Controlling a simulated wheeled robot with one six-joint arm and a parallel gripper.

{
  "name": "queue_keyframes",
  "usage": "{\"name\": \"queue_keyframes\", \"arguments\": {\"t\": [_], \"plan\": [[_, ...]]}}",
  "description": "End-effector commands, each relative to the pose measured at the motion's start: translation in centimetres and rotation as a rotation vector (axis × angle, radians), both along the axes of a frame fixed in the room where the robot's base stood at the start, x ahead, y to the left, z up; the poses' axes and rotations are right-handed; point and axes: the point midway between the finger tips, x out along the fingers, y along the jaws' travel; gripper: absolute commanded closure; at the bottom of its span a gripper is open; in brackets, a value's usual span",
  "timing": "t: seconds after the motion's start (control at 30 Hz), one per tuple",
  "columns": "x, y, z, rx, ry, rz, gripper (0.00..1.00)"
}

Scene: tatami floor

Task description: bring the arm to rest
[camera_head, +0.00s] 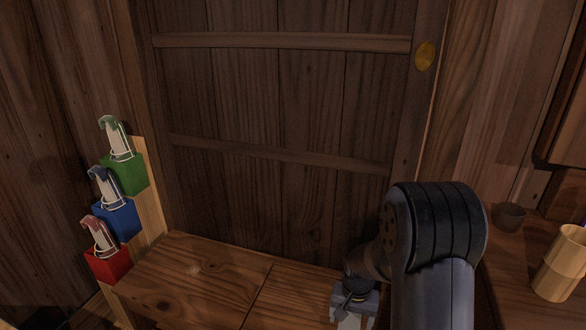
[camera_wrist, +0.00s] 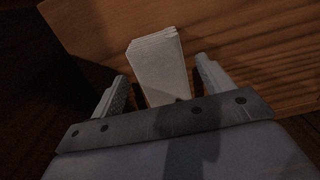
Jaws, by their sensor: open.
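My gripper (camera_head: 354,308) is low at the front of the wooden bench (camera_head: 215,270) in the head view, partly cut off by the bottom edge. In the wrist view my gripper (camera_wrist: 161,75) has its two fingers apart. A pale stack of flat sheets or cards (camera_wrist: 158,58) lies between and beyond the fingers, with a gap to each side. I cannot tell how far below the fingertips it is.
Green (camera_head: 126,175), blue (camera_head: 118,219) and red (camera_head: 108,263) holders with pale contents climb a wooden post at left. A panelled door (camera_head: 280,110) stands behind. At right are a dark cup (camera_head: 509,216) and a wooden cup (camera_head: 560,263).

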Motion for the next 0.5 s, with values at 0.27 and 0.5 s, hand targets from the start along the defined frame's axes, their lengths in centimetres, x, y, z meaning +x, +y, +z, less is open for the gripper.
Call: {"name": "queue_keyframes", "arguments": {"t": [0.27, 0.5], "plan": [[0.1, 0.0, -0.1, 0.000, -0.004, 0.000, 0.24], [0.1, 0.0, 4.8, 0.000, -0.003, 0.000, 0.24]]}}
